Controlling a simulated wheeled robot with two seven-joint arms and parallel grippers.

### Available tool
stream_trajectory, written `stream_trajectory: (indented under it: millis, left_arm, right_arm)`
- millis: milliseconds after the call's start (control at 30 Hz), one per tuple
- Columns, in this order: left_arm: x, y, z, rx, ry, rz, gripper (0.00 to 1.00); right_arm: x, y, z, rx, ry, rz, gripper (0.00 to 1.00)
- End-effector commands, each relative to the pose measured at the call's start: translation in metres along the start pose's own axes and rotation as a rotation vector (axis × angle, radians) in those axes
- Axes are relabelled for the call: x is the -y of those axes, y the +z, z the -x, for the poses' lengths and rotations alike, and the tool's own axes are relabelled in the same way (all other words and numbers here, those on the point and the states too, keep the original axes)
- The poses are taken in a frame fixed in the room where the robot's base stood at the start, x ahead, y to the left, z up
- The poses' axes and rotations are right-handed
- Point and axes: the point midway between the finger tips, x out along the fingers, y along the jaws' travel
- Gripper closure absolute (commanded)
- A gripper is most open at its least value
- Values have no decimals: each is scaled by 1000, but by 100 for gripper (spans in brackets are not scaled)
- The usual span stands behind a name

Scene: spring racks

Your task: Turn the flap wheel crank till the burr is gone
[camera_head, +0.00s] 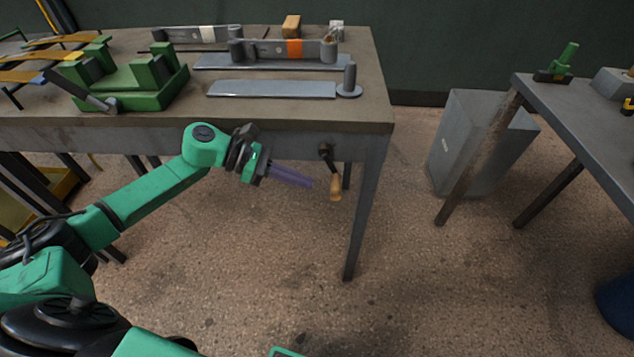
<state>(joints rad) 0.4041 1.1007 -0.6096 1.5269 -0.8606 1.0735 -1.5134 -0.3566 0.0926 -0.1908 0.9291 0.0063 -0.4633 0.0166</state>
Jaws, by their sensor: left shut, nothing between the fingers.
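The crank (335,187) hangs from a dark mount under the front edge of the workbench, near its right end. Its wooden handle points down. My left gripper (306,182) is shut and empty, with its purple see-through fingers pointing right towards the crank handle. The fingertips look a short way left of the handle; the gap in depth is hard to judge. I cannot make out the flap wheel or a burr for certain. My right gripper is not in view.
The workbench (377,90) carries a green vise-like fixture (135,88), a flat grey plate (270,89) and longer grey parts with a white and an orange band. A grey bin (470,140) stands right of it, beside another table (590,105). The floor between is clear.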

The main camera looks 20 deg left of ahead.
Motion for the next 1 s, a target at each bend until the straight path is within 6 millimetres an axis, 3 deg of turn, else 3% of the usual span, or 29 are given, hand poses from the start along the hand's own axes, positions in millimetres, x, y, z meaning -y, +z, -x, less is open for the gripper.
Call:
stream_trajectory:
  millis: [100,300,1000]
  left_arm:
    - [0,2,-22,3,-1,1,100]
    - [0,0,-39,0,1,0,100]
    - [0,0,-40,3,1,1,100]
  right_arm:
    - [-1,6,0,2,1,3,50]
    - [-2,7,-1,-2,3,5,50]
    - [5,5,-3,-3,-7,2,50]
